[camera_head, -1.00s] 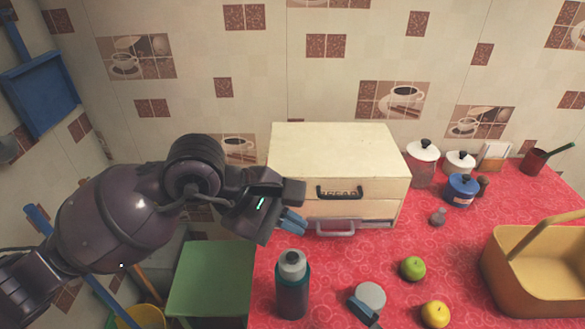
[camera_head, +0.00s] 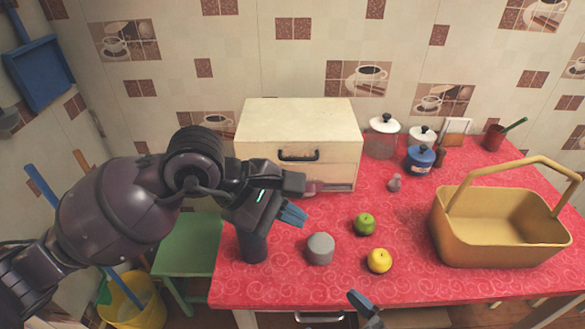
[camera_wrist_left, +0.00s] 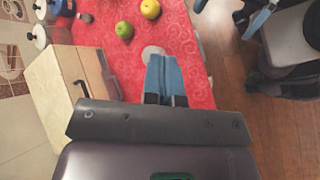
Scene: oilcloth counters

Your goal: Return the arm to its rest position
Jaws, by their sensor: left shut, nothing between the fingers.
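My left arm comes in from the left in the head view. Its gripper (camera_head: 293,215) is shut and empty, held in the air in front of the cream bread box (camera_head: 300,125). In the left wrist view the blue fingers (camera_wrist_left: 164,75) lie together over the red counter.
Several canisters stand at the back. A green stool (camera_head: 185,245) and yellow bucket (camera_head: 135,300) stand left of the counter.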

